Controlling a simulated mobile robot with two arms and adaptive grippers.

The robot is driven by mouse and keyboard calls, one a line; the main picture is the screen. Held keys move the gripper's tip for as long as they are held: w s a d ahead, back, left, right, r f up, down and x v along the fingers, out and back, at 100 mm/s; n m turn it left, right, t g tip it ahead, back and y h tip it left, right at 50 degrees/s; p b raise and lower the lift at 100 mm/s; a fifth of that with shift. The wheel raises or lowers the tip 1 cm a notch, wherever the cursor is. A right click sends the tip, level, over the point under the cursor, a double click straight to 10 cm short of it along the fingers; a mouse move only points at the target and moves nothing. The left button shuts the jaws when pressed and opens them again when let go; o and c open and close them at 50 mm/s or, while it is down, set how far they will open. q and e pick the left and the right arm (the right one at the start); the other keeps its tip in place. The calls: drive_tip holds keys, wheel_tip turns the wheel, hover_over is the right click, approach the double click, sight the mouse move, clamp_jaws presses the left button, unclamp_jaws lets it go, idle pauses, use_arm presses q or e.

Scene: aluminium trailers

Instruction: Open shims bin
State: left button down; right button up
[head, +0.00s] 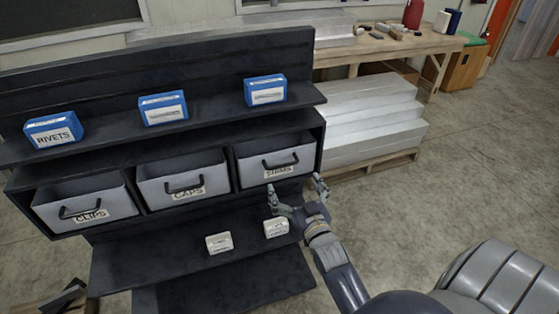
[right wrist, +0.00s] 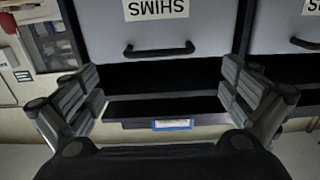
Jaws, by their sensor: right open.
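The shims bin (head: 257,169) is a grey drawer-like bin at the right end of the shelf row, with a black handle (head: 281,167) and a SHIMS label. It sits in its slot. In the right wrist view the bin (right wrist: 205,22) appears upside down, with its handle (right wrist: 159,50) beyond the fingers. My right gripper (head: 296,188) is open and empty, just in front of and below the shims bin, apart from the handle. It also shows in the right wrist view (right wrist: 160,98), fingers spread wide. My left gripper is not in view.
The caps bin (head: 158,190) and clips bin (head: 112,208) stand left of the shims bin. Blue boxes (head: 165,107) sit on the shelf above. Two small white boxes (head: 218,243) lie on the lower shelf. Stacked metal sheets (head: 375,125) are at right; floor there is clear.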

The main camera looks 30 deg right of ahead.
sight(283, 166)
drive_tip(key=shift+p+x, duration=0.8)
drive_tip(key=shift+x, duration=3.7)
drive_tip(key=c, duration=1.3)
